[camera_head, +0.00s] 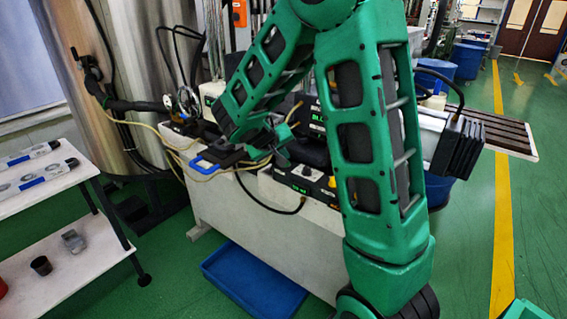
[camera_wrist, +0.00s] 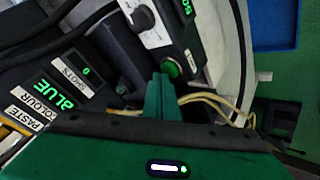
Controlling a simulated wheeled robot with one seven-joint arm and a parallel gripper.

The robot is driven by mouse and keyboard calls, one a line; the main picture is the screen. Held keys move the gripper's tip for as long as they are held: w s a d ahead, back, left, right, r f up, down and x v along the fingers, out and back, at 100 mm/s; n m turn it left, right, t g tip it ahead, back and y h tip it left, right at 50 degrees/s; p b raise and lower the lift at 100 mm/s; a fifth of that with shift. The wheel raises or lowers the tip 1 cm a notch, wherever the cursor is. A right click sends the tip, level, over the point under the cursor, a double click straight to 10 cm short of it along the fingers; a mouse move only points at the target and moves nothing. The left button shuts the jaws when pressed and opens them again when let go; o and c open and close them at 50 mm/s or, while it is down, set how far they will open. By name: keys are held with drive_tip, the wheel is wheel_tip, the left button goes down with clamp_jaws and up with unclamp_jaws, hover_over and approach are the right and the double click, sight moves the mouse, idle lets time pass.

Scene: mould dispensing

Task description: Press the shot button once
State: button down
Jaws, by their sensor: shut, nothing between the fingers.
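In the head view my gripper (camera_head: 281,150) is over the bench, close to the control box (camera_head: 304,182); the button is not clear there.
Cables and a yellow hose (camera_head: 215,172) run along the white bench (camera_head: 235,210). A blue tray (camera_head: 255,282) lies on the floor in front.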

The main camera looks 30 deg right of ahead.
drive_tip(key=shift+f, duration=0.1)
idle(0.3)
drive_tip(key=shift+s+f, duration=0.1)
drive_tip(key=shift+f, duration=0.2)
idle(0.4)
drive_tip(key=shift+s+r, duration=0.1)
drive_tip(key=shift+r, duration=3.3)
